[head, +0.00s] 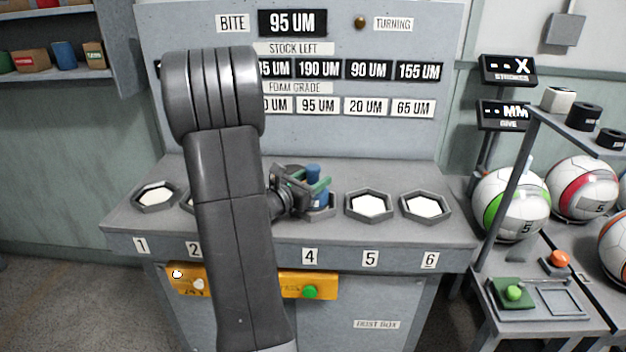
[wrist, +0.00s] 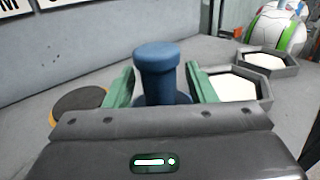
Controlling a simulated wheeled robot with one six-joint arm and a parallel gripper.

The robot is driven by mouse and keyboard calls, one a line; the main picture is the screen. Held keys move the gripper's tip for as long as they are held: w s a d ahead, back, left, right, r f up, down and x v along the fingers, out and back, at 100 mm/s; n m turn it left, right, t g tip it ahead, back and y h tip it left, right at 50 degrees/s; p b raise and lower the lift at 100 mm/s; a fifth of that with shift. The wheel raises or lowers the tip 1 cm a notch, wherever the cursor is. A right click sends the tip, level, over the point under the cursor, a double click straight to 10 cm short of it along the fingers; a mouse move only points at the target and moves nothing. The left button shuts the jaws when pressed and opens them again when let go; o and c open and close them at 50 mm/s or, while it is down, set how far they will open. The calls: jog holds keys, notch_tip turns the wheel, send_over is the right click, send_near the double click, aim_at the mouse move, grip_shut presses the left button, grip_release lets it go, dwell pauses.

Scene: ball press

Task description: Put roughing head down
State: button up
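The roughing head seems to be the blue piece with a round knob (head: 313,172), at hexagonal nest 4 (head: 331,211) on the grey bench. In the wrist view its blue knob (wrist: 157,75) stands upright above a wider blue base. My gripper (head: 308,184) is around the knob, with one green finger on each side. In the wrist view my gripper (wrist: 161,84) shows gaps between both fingers and the knob, so it looks open. The lower part of the piece is hidden by the gripper body, so I cannot tell how fully it sits in the nest.
Nests 5 (head: 369,207) and 6 (head: 426,207) show white floors and are empty, as is nest 1 (head: 154,196). A dark disc with an orange edge (wrist: 80,108) lies left of my gripper. The sign panel (head: 300,140) rises behind. Balls (head: 511,204) stand at right.

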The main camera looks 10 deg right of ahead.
jog(key=shift+r, duration=0.1)
jog(key=shift+r+p, duration=0.2)
jog(key=shift+p, duration=0.25)
jog(key=b+v, duration=0.2)
jog(key=v, duration=1)
jog(key=shift+f, duration=0.15)
